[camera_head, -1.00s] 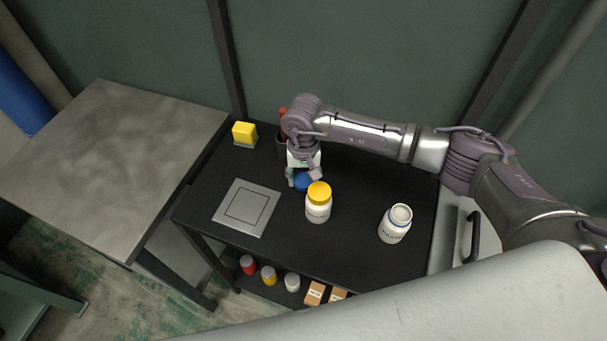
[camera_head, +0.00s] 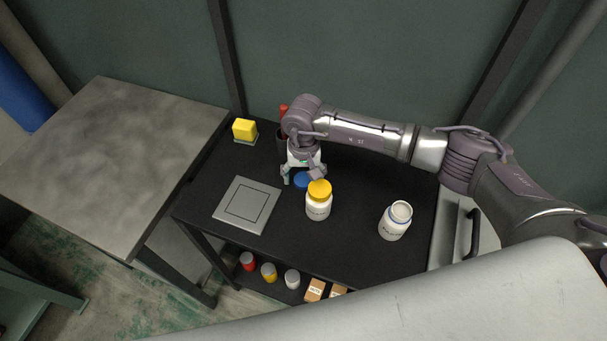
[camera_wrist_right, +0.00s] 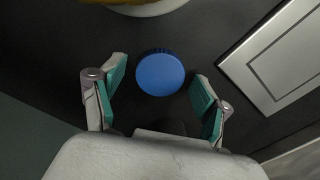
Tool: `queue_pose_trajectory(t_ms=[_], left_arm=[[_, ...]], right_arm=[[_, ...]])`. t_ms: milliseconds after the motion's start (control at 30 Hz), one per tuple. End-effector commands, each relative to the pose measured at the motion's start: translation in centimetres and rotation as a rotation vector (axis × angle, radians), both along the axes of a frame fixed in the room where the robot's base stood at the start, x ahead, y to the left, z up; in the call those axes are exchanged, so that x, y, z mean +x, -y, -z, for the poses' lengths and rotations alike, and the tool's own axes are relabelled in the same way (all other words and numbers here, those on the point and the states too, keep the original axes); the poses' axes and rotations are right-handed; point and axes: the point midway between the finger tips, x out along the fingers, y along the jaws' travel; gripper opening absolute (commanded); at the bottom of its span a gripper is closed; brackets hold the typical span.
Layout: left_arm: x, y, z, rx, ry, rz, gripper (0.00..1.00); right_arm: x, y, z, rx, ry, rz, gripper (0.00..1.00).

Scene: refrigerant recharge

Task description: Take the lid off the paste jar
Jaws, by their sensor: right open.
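The paste jar (camera_head: 395,222) is white with a blue ring at its neck and stands upright, with no lid on it, at the right of the black table. The blue lid (camera_head: 302,180) lies on the tabletop behind the yellow-capped jar; it also shows in the right wrist view (camera_wrist_right: 160,74). My right gripper (camera_head: 302,176) is open over the lid. In the right wrist view its fingers (camera_wrist_right: 159,82) stand apart on either side of the lid, with gaps on both sides. My left gripper is not in view.
A white jar with a yellow cap (camera_head: 318,205) stands just in front of the lid. A grey square plate (camera_head: 262,222) lies at left. A yellow block (camera_head: 244,130) and a dark holder (camera_head: 282,147) with something red stand behind. The table is clear around the paste jar.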

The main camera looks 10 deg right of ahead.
Motion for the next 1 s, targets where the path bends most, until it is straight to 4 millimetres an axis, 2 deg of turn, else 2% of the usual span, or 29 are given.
queue_pose_trajectory(t_ms=[33, 167, 400, 600, 800, 1000], left_arm=[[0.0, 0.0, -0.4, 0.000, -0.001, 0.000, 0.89], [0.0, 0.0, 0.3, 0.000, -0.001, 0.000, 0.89], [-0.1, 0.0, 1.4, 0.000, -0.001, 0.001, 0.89], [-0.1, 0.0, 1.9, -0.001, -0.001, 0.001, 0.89], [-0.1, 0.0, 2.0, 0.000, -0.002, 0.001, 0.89], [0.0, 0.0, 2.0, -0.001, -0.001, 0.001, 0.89]], right_arm=[[0.0, 0.0, -0.5, 0.001, 0.000, 0.000, 0.75], [0.2, 0.0, -2.3, 0.001, 0.005, 0.000, 0.75], [0.2, 0.0, -7.5, 0.001, 0.006, -0.001, 0.75], [0.1, 0.0, -10.8, 0.000, 0.004, 0.000, 0.75], [0.0, 0.0, -12.1, 0.000, 0.001, 0.001, 0.75], [0.0, 0.0, -12.2, 0.000, 0.000, 0.000, 0.75]])
